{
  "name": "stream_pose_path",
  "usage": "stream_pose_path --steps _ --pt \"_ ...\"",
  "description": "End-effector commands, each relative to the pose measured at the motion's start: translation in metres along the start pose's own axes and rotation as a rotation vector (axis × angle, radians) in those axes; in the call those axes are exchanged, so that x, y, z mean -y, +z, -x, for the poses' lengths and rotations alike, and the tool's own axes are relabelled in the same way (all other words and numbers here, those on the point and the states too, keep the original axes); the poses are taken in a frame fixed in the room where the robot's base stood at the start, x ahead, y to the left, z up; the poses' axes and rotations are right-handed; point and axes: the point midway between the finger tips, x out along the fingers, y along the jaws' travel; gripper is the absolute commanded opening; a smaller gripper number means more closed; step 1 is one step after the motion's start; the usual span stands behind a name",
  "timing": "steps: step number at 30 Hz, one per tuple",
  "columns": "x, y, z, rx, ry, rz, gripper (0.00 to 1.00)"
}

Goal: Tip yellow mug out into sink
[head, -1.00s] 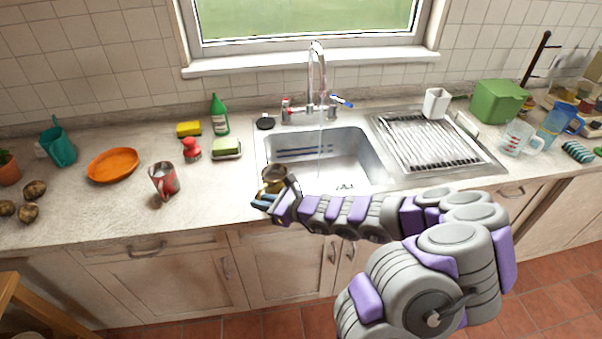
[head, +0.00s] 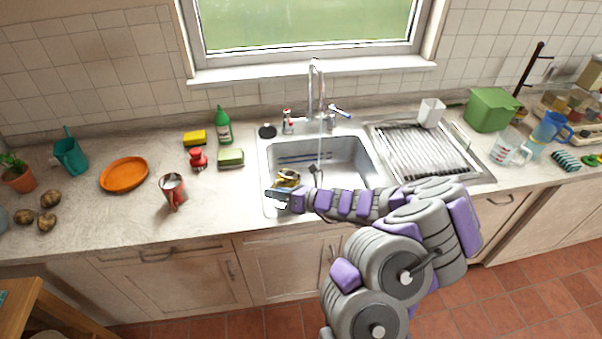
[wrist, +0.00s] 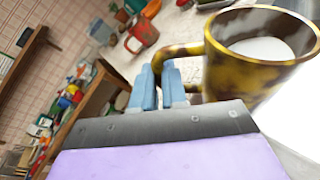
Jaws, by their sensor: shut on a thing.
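The yellow mug (head: 288,176), with dark brown patches, is over the front left of the sink basin (head: 350,160). It looks tilted compared with earlier. In the wrist view the mug (wrist: 250,75) fills the upper right, and white contents show inside it. My gripper (head: 277,196) is at the sink's front left edge. In the wrist view its blue fingers (wrist: 158,88) are shut on the mug's handle. My forearm and gripper hide part of the basin's front.
A thin water stream (head: 319,150) falls from the tap (head: 315,85) into the basin. A red mug (head: 174,190), orange plate (head: 124,174) and sponge (head: 231,158) stand left on the counter. A drying rack (head: 420,150) lies right.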

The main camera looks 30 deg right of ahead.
Motion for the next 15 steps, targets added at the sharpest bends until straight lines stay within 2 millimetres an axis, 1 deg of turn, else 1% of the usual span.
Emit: stream_pose_path --steps 1,5,7,8,10,11,13,15 --pt "0.027 0.021 0.024 0.192 -0.061 -0.148 0.00" --pt "0.036 0.026 0.029 0.197 -0.039 -0.216 0.00" --pt "0.035 0.028 0.026 0.180 -0.016 -0.234 0.00" --pt "0.036 0.029 0.028 0.187 -0.013 -0.247 0.00" --pt "0.033 0.029 0.023 0.158 0.008 -0.253 0.00" --pt "0.035 0.030 0.024 0.164 0.008 -0.264 0.00" --pt "0.032 0.029 0.019 0.129 0.027 -0.260 0.00" --pt "0.031 0.030 0.018 0.119 0.035 -0.266 0.00"
